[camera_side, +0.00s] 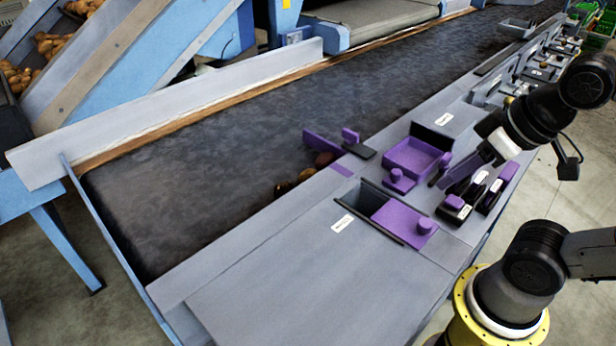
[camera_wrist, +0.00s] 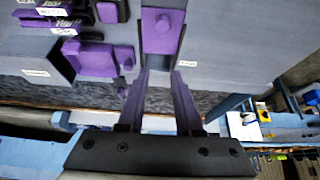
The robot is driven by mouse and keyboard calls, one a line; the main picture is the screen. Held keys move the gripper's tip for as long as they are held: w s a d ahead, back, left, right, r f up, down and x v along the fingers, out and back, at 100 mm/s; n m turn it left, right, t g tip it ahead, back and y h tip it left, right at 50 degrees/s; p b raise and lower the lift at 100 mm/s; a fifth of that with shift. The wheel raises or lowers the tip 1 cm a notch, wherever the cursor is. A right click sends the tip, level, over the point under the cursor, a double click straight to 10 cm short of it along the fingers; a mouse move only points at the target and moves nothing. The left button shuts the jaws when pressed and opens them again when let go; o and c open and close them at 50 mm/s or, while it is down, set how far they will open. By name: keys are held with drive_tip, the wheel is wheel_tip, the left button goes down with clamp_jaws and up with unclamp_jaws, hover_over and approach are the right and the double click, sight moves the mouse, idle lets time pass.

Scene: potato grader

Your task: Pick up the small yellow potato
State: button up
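A few small potatoes lie at the near edge of the dark belt in the side view. One is yellowish brown (camera_side: 306,174), one is brown (camera_side: 283,188) and one is reddish (camera_side: 324,158). The yellowish one looks closest to a small yellow potato, but they are too small to be sure. My gripper (camera_side: 450,178) is raised over the right part of the grey worktop, to the right of the potatoes and apart from them. In the wrist view its two purple fingers (camera_wrist: 160,78) are spread with nothing between them. No potato is visible in that view.
A purple tray (camera_side: 412,157), a purple-lidded opening (camera_side: 400,222) and several purple and black blocks sit on the grey worktop (camera_side: 300,285). An upright purple plate (camera_side: 322,144) stands at the belt edge by the potatoes. The dark belt (camera_side: 220,150) is otherwise mostly clear.

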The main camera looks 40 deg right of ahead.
drive_tip(key=o, duration=0.7)
drive_tip(key=w+r+m, duration=0.5)
drive_tip(key=r+m, duration=0.1)
drive_tip(key=m, duration=0.1)
drive_tip(key=w+r+m+g, duration=0.1)
drive_tip(key=w+r+m, duration=0.2)
drive_tip(key=w+m, duration=0.65)
drive_tip(key=m+g, duration=0.2)
drive_tip(key=g, duration=0.3)
hover_over(308, 172)
drive_tip(key=shift+n, duration=0.25)
drive_tip(key=f, duration=2.5)
drive_tip(key=shift+s, duration=0.35)
drive_tip(key=shift+w+f, duration=0.2)
drive_tip(key=shift+f, duration=1.3)
drive_tip(key=shift+w+f, duration=0.2)
drive_tip(key=shift+f, duration=1.25)
